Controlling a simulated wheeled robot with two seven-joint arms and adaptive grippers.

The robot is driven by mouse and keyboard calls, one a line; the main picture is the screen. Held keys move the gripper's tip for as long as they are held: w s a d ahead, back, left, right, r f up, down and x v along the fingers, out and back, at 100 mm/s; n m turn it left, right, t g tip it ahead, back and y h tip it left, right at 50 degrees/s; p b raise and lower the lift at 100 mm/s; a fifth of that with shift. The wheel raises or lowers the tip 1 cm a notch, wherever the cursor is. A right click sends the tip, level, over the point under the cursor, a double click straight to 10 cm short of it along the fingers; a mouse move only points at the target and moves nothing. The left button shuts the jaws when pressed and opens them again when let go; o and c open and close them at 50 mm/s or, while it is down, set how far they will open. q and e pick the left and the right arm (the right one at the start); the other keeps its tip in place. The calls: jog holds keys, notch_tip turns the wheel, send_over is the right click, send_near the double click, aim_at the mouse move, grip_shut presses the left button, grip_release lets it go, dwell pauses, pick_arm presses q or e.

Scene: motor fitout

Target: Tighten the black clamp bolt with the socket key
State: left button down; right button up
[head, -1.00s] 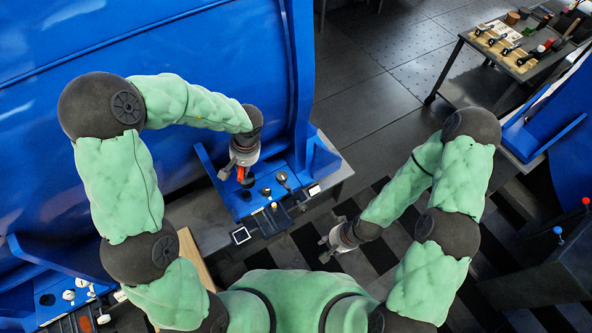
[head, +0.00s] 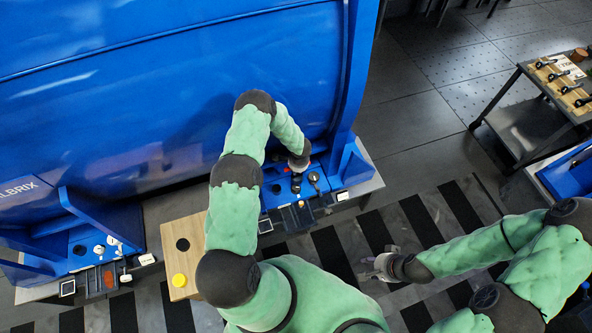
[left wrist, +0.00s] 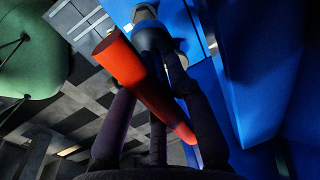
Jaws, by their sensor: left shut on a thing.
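My left gripper (head: 298,163) is over the blue panel at the foot of the blue drum, partly covered by its own wrist. In the left wrist view its dark fingers (left wrist: 155,85) are closed around the socket key, whose orange-red handle (left wrist: 130,65) lies slanted across them. Only a small red part of the key (head: 287,168) shows in the head view. A dark round fitting (head: 296,179) stands just below the gripper; I cannot tell for sure that it is the clamp bolt, or whether the key touches it. My right gripper (head: 377,266) is open and empty above the striped floor.
A grey-black lever or knob (head: 313,178) stands close to the right of the left gripper, and another dark round fitting (head: 276,188) to the left. A wooden board (head: 184,235) with a yellow disc is at lower left. A tool cart (head: 545,105) stands far right.

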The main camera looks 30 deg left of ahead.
aim_at(296, 176)
pick_arm(q)
jog(key=shift+s+a+f, duration=0.15)
jog(key=shift+a+f, duration=0.1)
jog(key=shift+f, duration=0.4)
jog(key=shift+m, duration=0.3)
jog(key=n, duration=0.4)
jog(key=shift+n+g, duration=0.3)
jog(key=shift+n, duration=0.1)
jog(key=n, duration=0.3)
jog(key=shift+g+b, duration=0.3)
jog(key=shift+b, duration=0.1)
jog(key=n+b, duration=0.1)
jog(key=n, duration=0.4)
jog(key=shift+f+n+g, duration=0.1)
jog(key=shift+n+g, duration=0.2)
jog(key=shift+g, duration=0.1)
jog(key=shift+f+n+b, duration=0.15)
jog(key=shift+n+b, duration=0.2)
jog(key=shift+n, duration=0.35)
jog(key=shift+f+b, duration=2.05)
jog(key=shift+f, duration=0.5)
